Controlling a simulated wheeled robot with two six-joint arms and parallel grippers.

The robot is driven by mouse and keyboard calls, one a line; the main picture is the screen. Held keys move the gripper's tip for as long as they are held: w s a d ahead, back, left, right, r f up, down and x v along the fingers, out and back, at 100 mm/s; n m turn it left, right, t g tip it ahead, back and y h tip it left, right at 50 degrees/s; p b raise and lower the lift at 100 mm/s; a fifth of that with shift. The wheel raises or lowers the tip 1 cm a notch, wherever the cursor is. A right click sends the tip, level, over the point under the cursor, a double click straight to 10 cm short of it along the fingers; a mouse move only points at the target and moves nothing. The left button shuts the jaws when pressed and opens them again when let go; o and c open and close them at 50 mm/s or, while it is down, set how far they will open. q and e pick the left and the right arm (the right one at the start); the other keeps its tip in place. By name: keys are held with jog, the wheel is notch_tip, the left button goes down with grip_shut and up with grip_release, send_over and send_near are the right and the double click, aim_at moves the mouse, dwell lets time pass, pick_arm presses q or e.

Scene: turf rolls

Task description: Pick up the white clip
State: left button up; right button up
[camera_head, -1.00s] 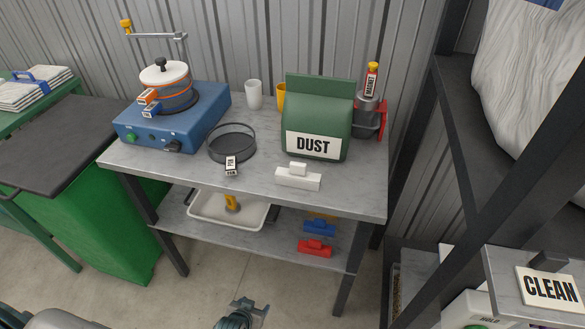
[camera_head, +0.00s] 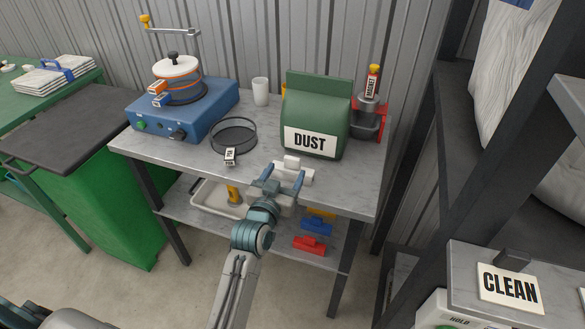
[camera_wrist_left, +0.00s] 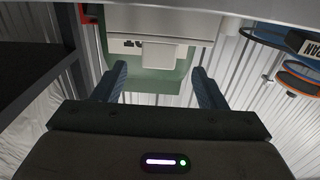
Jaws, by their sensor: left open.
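The white clip (camera_head: 293,167), a pale bar with a small block on top, lies near the front edge of the grey table, before the green DUST bag. It also shows in the left wrist view (camera_wrist_left: 160,22), close ahead at the top. My left gripper (camera_head: 285,172) is open and empty at the table's front edge, pointing at the clip. Its blue fingers overlap the clip's near side in the head view, and I cannot tell whether they touch it. In the left wrist view the fingers (camera_wrist_left: 159,70) stand wide apart. My right gripper is not in view.
The DUST bag (camera_head: 314,118) stands just behind the clip. A black ring sieve (camera_head: 233,137) with a tag lies to its left, beside a blue machine (camera_head: 180,108). A lower shelf holds a white tray (camera_head: 210,205) and blue (camera_head: 316,226) and red (camera_head: 309,244) clips. A dark rack stands right.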

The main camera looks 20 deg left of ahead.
aim_at(291, 161)
pick_arm(q)
jog(key=shift+w+r, duration=0.15)
jog(key=shift+w, duration=0.5)
jog(key=w+p, duration=0.1)
jog(key=w, duration=0.2)
jog(key=shift+w+d+r+p, duration=0.15)
jog(key=shift+w+p, duration=0.1)
jog(key=shift+p, duration=0.1)
jog(key=shift+w+f, duration=0.2)
jog(key=shift+w, duration=0.3)
jog(key=c, duration=1.1)
jog(key=shift+c, duration=0.2)
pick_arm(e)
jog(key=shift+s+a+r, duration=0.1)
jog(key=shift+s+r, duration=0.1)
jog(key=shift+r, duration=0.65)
pick_arm(q)
jog(key=shift+r, duration=0.15)
